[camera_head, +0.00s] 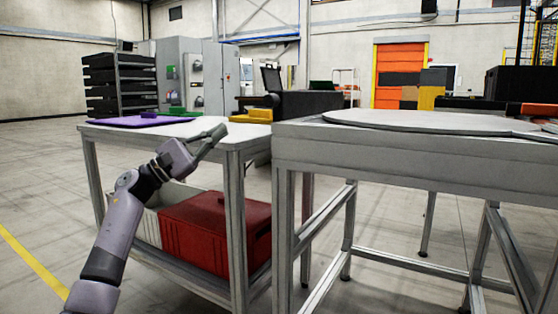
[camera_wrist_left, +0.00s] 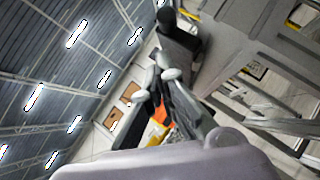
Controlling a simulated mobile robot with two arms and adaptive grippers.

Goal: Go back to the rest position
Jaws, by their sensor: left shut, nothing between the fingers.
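My left gripper (camera_head: 214,136) is shut and empty in the head view. It is held in front of the white-topped table (camera_head: 182,131), near its right front corner, pointing up and to the right. In the left wrist view the shut fingers (camera_wrist_left: 158,75) point up, with the ceiling and several blurred things behind them. My right gripper is not in either view.
A purple tray (camera_head: 140,121) lies on the white-topped table. A red crate (camera_head: 215,232) and a white crate (camera_head: 150,224) stand on its lower shelf. A second table (camera_head: 400,147) with a round plate (camera_head: 425,121) fills the right. Open floor (camera_head: 45,190) lies at the left.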

